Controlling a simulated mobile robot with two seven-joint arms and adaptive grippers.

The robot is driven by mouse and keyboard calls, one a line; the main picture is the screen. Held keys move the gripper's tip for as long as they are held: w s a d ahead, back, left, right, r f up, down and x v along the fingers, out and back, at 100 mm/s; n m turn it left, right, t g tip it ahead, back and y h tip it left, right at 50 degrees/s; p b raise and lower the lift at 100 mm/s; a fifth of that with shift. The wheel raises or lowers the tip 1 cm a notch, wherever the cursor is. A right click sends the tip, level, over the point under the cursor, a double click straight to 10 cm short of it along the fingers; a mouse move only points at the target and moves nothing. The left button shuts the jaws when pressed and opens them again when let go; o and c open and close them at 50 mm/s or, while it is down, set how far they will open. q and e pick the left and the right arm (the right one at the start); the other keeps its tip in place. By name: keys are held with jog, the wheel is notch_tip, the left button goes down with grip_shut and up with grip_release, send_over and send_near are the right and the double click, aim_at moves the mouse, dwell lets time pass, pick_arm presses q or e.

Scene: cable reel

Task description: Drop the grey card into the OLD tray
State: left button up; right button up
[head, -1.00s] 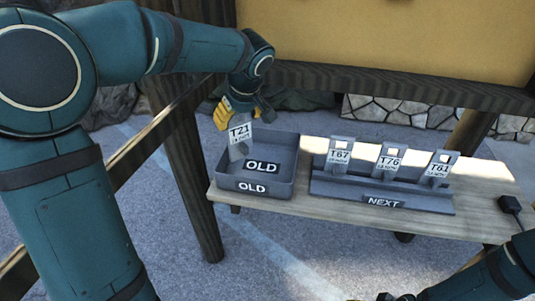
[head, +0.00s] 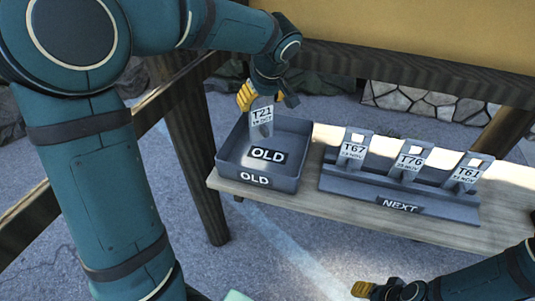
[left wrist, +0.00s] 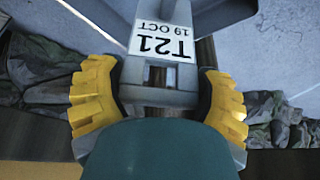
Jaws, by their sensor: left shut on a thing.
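The grey card (head: 260,118) has a white label reading T21, 19 OCT. My left gripper (head: 266,97) is shut on its upper end, and the card hangs down over the back part of the OLD tray (head: 286,184). In the left wrist view the card (left wrist: 160,60) sits between the two yellow-padded fingers of the left gripper (left wrist: 158,85). Whether the card's lower end touches the tray floor I cannot tell. The tray is a grey open box with OLD labels inside and on its front. My right gripper (head: 385,290) is low at the front, apart from the table.
A grey NEXT rack (head: 335,184) stands right of the tray, holding cards T67 (head: 352,150), T76 (head: 409,161) and T61 (head: 466,174). Both stand on a narrow wooden table (head: 290,203). A wooden post (head: 200,150) rises behind left.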

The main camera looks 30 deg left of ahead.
pick_arm(q)
jog(key=shift+f, duration=0.75)
jog(key=o, duration=1.3)
jog(key=shift+c, duration=0.2)
jog(key=shift+r, duration=0.15)
jog(key=v, duration=1.1)
jog(key=shift+d+r, duration=0.2)
jog(key=shift+r, duration=0.15)
jog(key=shift+s, duration=0.15)
